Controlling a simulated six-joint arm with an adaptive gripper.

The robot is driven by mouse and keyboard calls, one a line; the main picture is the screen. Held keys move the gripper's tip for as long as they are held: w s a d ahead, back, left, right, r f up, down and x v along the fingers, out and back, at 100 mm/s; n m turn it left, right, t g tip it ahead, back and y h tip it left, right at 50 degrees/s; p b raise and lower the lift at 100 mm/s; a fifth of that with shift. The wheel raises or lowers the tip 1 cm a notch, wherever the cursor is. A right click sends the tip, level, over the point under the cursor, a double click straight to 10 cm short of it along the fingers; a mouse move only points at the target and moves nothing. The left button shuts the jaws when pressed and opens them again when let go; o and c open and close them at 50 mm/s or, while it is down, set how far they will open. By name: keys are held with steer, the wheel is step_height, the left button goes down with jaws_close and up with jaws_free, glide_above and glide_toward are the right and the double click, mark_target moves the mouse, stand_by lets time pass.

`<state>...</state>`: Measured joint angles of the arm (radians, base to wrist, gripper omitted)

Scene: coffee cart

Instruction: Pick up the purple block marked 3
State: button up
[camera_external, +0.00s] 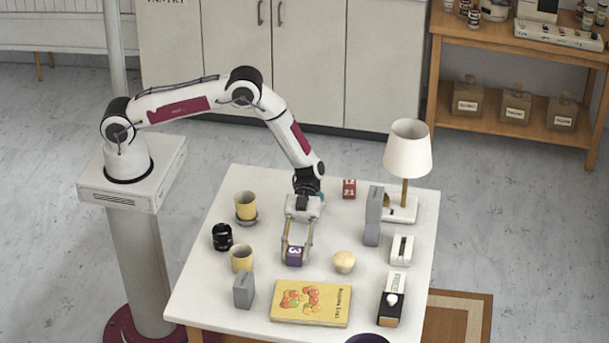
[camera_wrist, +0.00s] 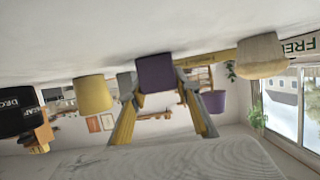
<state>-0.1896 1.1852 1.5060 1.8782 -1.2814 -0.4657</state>
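The purple block marked 3 (camera_external: 294,256) stands on the white table, its white number showing on the front. It also shows in the wrist view (camera_wrist: 156,73), which is upside down with the table at the top. My gripper (camera_external: 297,257) points down over the block, with one finger on each side of it. In the wrist view, the fingertips (camera_wrist: 157,84) sit close to the block's left and right edges. I cannot tell whether they touch and grip it or leave a small gap. The block appears to rest on the table.
A yellow mug (camera_external: 241,258) stands left of the block and a muffin (camera_external: 344,262) right. A tall grey box (camera_external: 373,215), lamp (camera_external: 407,150) and red block (camera_external: 349,189) stand behind or to the right.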

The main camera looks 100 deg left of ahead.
mark_target(295, 250)
steer(key=shift+c, duration=1.2)
steer(key=shift+r, duration=0.15)
steer(key=shift+r, duration=4.85)
